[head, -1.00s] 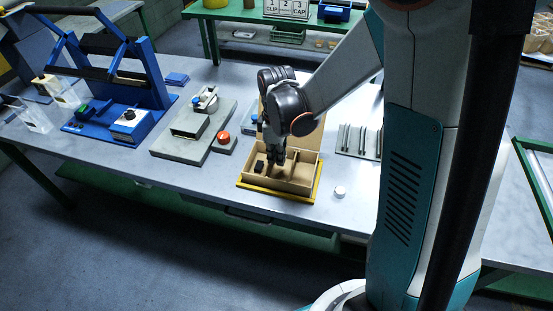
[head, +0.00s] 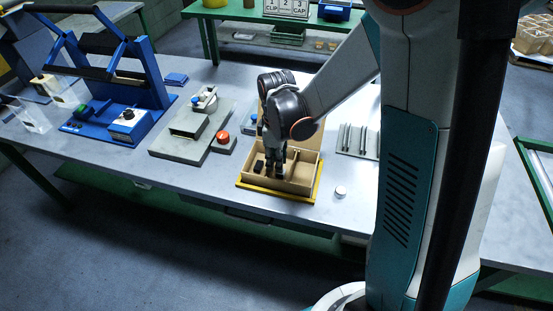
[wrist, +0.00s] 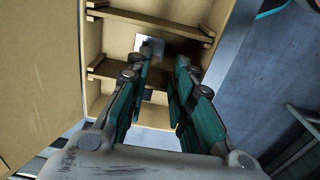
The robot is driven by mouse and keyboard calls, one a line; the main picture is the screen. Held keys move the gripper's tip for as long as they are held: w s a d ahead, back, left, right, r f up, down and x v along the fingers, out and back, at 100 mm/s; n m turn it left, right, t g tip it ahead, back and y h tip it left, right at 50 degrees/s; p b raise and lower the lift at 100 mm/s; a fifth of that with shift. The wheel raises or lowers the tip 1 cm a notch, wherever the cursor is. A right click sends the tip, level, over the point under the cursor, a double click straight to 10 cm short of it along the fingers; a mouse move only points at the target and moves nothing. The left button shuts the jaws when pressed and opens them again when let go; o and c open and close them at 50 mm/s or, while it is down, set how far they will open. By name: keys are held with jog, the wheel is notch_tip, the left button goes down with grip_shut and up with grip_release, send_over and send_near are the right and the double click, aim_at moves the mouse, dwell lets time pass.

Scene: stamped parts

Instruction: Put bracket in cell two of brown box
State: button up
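The brown box (head: 300,186) stands open on a yellow-edged base at the table's front edge, its lid raised behind. My gripper (head: 276,174) reaches down into it. In the wrist view, dividers cross the box (wrist: 92,100), and the fingers of my gripper (wrist: 163,58) are apart over the middle cell. A small black part (head: 259,166) sits in the left cell in the head view.
A grey fixture with a red button (head: 222,137) stands left of the box, and a blue press (head: 150,80) farther left. A ribbed metal rack (head: 357,140) is to the right. A white round cap (head: 341,191) lies near the front edge.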

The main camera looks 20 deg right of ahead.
jog(key=shift+r, duration=0.1)
notch_tip(320, 180, up, 13)
jog(key=p, duration=0.5)
jog(key=s+r+m+t, duration=0.7)
jog(key=s+r+m, duration=0.3)
jog(key=s, duration=0.5)
jog(key=shift+m, duration=0.4)
